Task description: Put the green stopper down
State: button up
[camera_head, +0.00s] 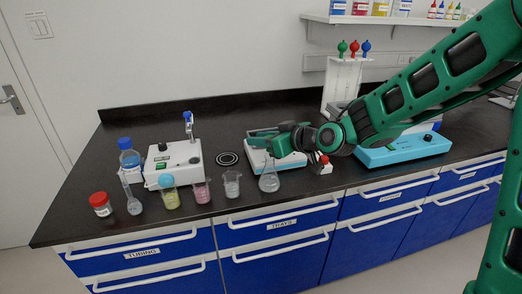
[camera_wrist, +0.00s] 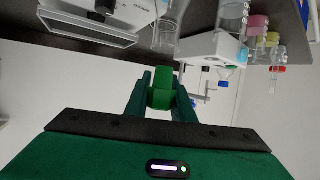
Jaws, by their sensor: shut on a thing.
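My gripper (camera_head: 262,139) reaches left over the bench from the right and hangs above a white and blue device. In the wrist view my gripper (camera_wrist: 163,95) has its two green fingers shut on a green stopper (camera_wrist: 162,88), with the stopper between the tips. In the head view I cannot make out the held stopper against the green fingers. A clear conical flask (camera_head: 269,182) stands at the front of the bench, just below the gripper in the picture.
A white rack (camera_head: 343,88) with green, red and blue-topped pieces stands behind my arm. Several beakers and bottles, including a pink beaker (camera_head: 202,191) and a clear beaker (camera_head: 232,185), line the front left. A black round pad (camera_head: 227,158) is bare.

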notch_tip(320, 180, down, 4)
jog(key=shift+w+d+r, duration=0.1)
jog(key=shift+w, duration=0.05)
dwell(0.3)
jog(key=o, duration=1)
jog(key=v, duration=1)
jog(key=shift+s+r, duration=0.3)
jog(key=shift+s, duration=0.05)
